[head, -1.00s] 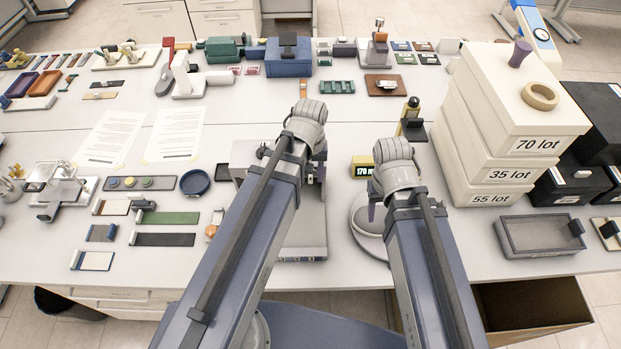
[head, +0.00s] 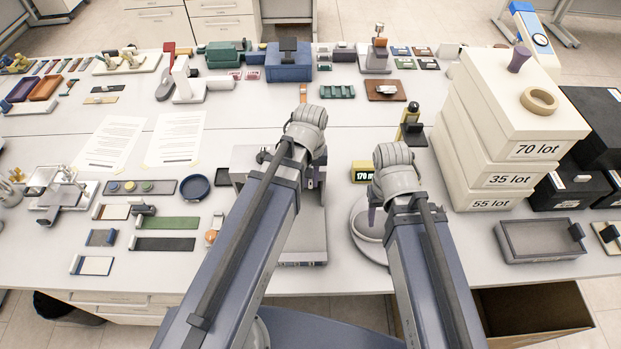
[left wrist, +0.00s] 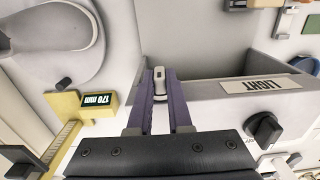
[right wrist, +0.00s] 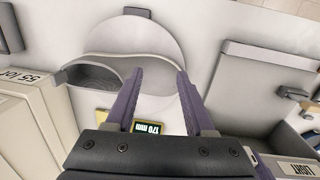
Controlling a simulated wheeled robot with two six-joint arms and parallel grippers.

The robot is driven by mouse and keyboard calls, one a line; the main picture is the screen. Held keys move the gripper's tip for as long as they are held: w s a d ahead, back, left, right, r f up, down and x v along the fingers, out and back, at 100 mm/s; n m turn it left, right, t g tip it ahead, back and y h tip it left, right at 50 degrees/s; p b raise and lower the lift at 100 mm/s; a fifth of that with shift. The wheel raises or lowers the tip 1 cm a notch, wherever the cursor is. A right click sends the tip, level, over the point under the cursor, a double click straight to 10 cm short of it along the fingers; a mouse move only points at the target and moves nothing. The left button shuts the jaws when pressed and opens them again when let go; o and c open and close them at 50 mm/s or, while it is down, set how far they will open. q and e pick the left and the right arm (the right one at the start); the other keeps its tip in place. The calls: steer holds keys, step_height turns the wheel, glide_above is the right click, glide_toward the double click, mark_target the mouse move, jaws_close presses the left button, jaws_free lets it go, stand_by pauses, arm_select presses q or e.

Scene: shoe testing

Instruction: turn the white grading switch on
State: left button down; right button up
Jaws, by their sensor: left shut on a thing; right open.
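The white switch (left wrist: 159,88) is a small white block with a dark mark, by the grey wall of the light box (left wrist: 215,118) in the left wrist view. My left gripper (left wrist: 161,73) has its purple fingers on either side of the switch and is shut on it. Whether the switch is on or off I cannot tell. In the head view my arm and gripper hide most of the switch. My right gripper (right wrist: 160,75) is open and empty, above a round pale grey plate (right wrist: 128,45) with a curved rim.
The box bears a LIGHT label (left wrist: 262,85) and a black knob (left wrist: 264,131). A 170 mm display (left wrist: 97,99) stands near my left fingers. Stacked lot boxes (head: 505,130) stand right of my right arm. Loose swatches and two paper sheets (head: 175,138) lie left.

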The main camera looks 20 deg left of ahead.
arm_select(q)
steer(key=shift+d+y, duration=0.1)
steer(key=shift+y, duration=0.2)
steer(key=shift+w+d+f+y, duration=0.1)
steer(key=shift+d+f+y, duration=0.05)
steer(key=shift+y, duration=0.35)
steer(key=shift+d+f+g+y+b, duration=0.15)
steer(key=shift+g+y+b, duration=0.35)
steer(key=shift+y+b, duration=0.7)
steer(key=shift+d+r+g+y+b, duration=0.1)
steer(key=shift+g+y+b, duration=0.4)
steer(key=shift+y+b, duration=0.7)
steer(key=c, duration=0.8)
jaws_free()
steer(key=shift+y, duration=0.3)
steer(key=shift+c, duration=0.2)
steer(key=shift+p, duration=0.3)
